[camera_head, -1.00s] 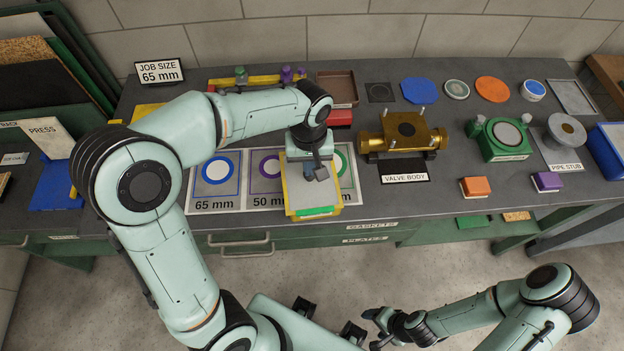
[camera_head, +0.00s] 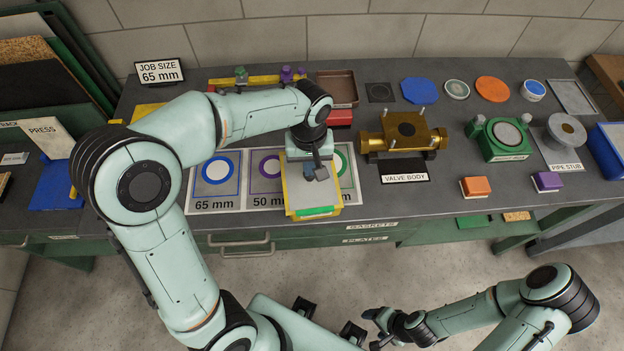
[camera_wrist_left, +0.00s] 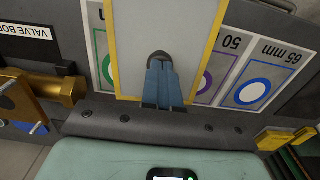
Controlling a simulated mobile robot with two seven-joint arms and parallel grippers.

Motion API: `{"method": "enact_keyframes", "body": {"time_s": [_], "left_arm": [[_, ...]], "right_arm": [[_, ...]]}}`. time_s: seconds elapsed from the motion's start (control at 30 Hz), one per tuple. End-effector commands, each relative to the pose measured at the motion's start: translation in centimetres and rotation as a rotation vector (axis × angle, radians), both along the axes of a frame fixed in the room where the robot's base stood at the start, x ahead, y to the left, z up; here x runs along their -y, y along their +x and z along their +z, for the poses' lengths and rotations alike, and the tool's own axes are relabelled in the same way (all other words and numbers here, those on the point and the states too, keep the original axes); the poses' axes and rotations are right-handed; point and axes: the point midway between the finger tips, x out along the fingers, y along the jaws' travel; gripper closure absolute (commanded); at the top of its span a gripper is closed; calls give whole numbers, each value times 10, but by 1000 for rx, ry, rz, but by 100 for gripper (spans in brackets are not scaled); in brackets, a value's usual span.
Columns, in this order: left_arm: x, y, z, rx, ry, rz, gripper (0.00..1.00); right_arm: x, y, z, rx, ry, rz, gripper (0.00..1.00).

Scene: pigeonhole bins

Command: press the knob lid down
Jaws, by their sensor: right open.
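A flat grey lid in a yellow frame (camera_head: 299,198), with a green strip along its near edge, is on the front of the bench, over the size sheet. My left gripper (camera_head: 315,172) is above its middle, pointing down. In the left wrist view the grey lid panel (camera_wrist_left: 130,60) fills the upper middle, and my left fingers (camera_wrist_left: 162,82) are close together around a small dark rounded knob (camera_wrist_left: 160,58). The fingers hide most of the knob. My right gripper (camera_head: 374,328) is open and empty, low in front of the bench.
A brass valve body (camera_head: 380,140) stands right of the lid; a green fixture (camera_head: 503,140) is further right. Orange (camera_head: 476,186) and purple (camera_head: 548,181) blocks lie near the front edge. A brown tray (camera_head: 338,86) is behind. The size sheet (camera_head: 214,187) lies left.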

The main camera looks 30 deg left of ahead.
Motion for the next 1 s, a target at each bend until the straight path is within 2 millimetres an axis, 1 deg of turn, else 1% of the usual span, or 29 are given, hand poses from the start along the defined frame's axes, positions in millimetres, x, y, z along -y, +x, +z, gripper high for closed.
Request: {"method": "enact_keyframes", "body": {"time_s": [0.17, 0.27, 0.8, 0.9, 1.0], "left_arm": [[0, -1, 2, -4, 0, 0, 100], [0, 0, 9, -1, 0, 0, 100], [0, 2, 66, 4, 0, 0, 100], [0, 1, 71, 4, -1, 0, 100], [0, 0, 71, 1, -1, 0, 100]], "right_arm": [[0, 1, 2, 1, 0, 1, 30], [0, 5, 8, 6, 0, 0, 30], [0, 40, 47, 46, 0, 0, 30], [0, 44, 51, 50, 0, 0, 30], [0, 44, 50, 49, 0, 0, 30]]}}
